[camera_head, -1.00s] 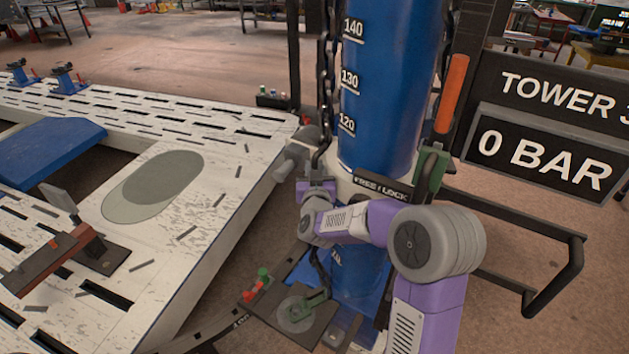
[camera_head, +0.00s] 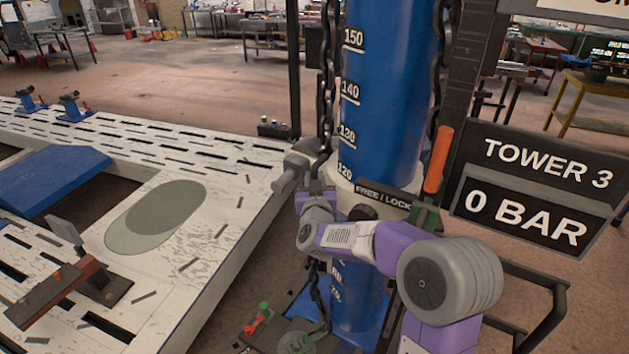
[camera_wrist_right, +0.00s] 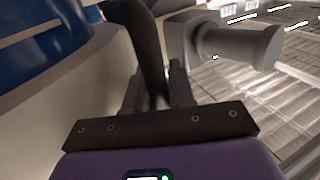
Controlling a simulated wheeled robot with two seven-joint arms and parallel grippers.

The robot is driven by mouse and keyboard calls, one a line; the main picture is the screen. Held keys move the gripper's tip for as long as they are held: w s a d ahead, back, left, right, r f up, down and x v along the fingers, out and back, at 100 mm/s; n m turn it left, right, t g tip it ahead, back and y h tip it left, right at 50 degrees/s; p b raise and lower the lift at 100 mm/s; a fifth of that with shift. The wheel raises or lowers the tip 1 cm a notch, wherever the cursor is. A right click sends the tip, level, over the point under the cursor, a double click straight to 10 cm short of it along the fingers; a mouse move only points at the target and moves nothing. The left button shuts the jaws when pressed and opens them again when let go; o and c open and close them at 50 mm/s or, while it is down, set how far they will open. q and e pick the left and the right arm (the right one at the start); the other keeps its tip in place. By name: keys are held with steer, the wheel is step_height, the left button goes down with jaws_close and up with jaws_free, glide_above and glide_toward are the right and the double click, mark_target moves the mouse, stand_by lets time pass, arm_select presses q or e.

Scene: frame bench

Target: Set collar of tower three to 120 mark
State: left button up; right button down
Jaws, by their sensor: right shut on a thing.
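The blue column of tower three (camera_head: 385,100) carries white marks, with 120 lowest above the collar. The cream collar (camera_head: 343,183) rings the column; its top edge is at or just under the 120 mark. A FREE / LOCK plate (camera_head: 383,197) is on its front, and the orange lever (camera_head: 438,160) stands upright at its right. My right gripper (camera_head: 314,192) is at the collar's left side. In the right wrist view, its fingers (camera_wrist_right: 156,95) are shut on a dark curved bar (camera_wrist_right: 148,45) beside the collar (camera_wrist_right: 85,80). My left gripper is out of view.
A dark chain (camera_head: 328,90) hangs left of the column, and a grey cylindrical arm (camera_head: 290,176) juts left. The TOWER 3 sign (camera_head: 545,160) reads 0 BAR at right. The white slotted bench (camera_head: 200,250) fills the left. A black rail (camera_head: 540,290) is at lower right.

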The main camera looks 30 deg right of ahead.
steer(key=c, duration=1.3)
jaws_free()
steer(key=shift+f, duration=0.1)
steer(key=shift+c, duration=0.2)
steer(key=v, duration=0.7)
steer(key=shift+s+a, duration=0.15)
steer(key=shift+s, duration=0.1)
